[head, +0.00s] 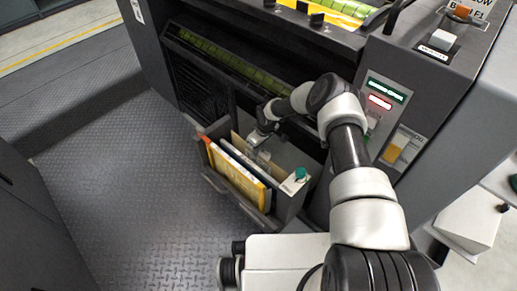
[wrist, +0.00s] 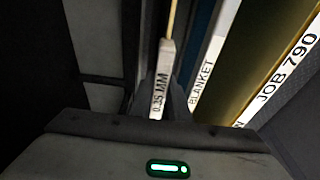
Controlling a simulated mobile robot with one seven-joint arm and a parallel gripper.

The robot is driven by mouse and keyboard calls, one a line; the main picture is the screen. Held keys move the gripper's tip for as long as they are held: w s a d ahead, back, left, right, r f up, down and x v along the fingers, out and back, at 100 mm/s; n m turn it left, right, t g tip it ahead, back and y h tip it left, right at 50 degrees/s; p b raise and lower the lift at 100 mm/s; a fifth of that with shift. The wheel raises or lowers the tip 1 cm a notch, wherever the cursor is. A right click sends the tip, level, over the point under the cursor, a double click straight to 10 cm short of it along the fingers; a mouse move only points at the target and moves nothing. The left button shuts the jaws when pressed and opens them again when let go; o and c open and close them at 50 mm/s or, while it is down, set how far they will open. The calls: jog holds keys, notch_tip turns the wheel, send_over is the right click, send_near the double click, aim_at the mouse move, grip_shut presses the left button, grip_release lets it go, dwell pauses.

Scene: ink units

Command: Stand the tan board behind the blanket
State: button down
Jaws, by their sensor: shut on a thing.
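My gripper (head: 262,150) is shut on the tan board (head: 237,144), at the rear of the grey bin. In the wrist view the board (wrist: 172,25) shows as a thin tan edge with a white label reading "0.35 MM", between my fingers (wrist: 163,100). The blanket (wrist: 208,65) has a white edge with its name and a blue face, just right of the board with a narrow dark gap. In the head view the blanket (head: 237,159) stands in front of the board. The board's lower edge is hidden, so I cannot tell whether it touches the bin floor.
A yellow job folder (head: 240,181) with an orange edge stands at the bin's front; its label (wrist: 287,68) reads "JOB 790". The press (head: 290,55) rises close behind. Floor at left is clear.

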jog(key=c, duration=1.6)
grip_release()
jog(key=r+p, duration=0.1)
jog(key=r, duration=0.4)
jog(key=s+d+r+p, duration=0.1)
jog(key=r+p, duration=0.1)
jog(key=r, duration=0.4)
jog(key=s+d+r+p, duration=0.1)
jog(key=r+p, duration=0.1)
jog(key=r, duration=0.4)
jog(key=shift+s+d, duration=0.25)
jog(key=shift+r, duration=0.1)
notch_tip(320, 180, up, 5)
jog(key=p, duration=0.2)
jog(key=shift+p, duration=0.35)
jog(key=shift+s, duration=0.1)
